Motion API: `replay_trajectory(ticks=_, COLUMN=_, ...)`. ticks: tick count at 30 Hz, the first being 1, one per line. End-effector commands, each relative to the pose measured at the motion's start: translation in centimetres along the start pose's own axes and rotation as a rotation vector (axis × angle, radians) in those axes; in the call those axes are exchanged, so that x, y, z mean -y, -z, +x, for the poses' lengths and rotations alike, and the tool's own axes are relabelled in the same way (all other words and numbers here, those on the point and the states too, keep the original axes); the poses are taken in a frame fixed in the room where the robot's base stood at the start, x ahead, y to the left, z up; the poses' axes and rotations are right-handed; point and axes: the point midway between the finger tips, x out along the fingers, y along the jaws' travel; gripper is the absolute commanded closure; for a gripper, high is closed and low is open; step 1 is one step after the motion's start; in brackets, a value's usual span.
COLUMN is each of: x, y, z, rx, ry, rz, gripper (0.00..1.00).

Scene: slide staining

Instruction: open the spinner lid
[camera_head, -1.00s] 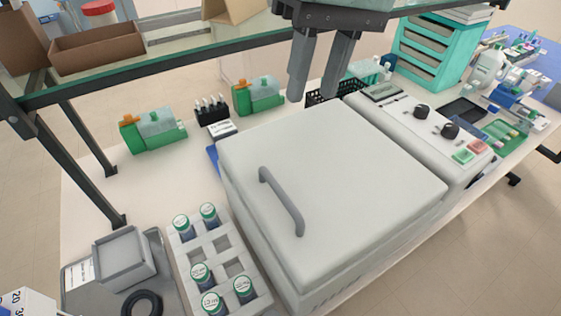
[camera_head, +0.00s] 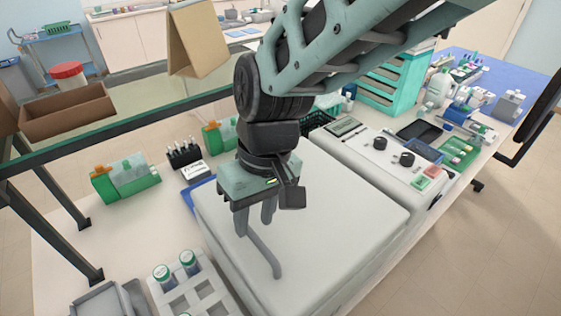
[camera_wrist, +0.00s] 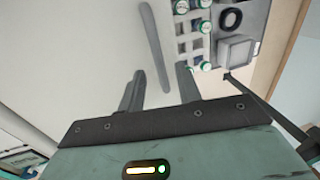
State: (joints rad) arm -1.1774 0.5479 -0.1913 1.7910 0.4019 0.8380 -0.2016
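The spinner is a large white box-shaped machine with a closed, flat lid (camera_head: 345,225). A grey bar handle (camera_head: 268,261) is fixed near the lid's left side. My gripper (camera_head: 255,222) points down over the lid at the handle's far end and hides part of the handle. In the wrist view, the two fingers (camera_wrist: 160,72) are apart, and the handle (camera_wrist: 154,45) runs between them in the picture. The lid (camera_wrist: 75,55) fills much of that view. I see no clear contact with the handle; the height gap is hard to judge.
A rack (camera_head: 205,292) with capped tubes stands left of the spinner. The control panel (camera_head: 375,160) with knobs is on its right. A glass shelf with a dark rail (camera_head: 110,129) crosses the left, holding a cardboard box (camera_head: 68,115).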

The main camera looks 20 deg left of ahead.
Motion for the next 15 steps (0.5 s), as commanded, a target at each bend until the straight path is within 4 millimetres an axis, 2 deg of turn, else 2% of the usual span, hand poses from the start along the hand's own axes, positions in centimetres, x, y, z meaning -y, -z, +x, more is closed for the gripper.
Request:
replay_trajectory(ticks=6, x=0.0, y=0.0, z=1.9, rx=0.001, ry=0.000, rz=0.000, gripper=0.66)
replay_trajectory(ticks=15, x=0.0, y=0.0, z=2.2, rx=-0.001, ry=0.000, rz=0.001, gripper=0.66)
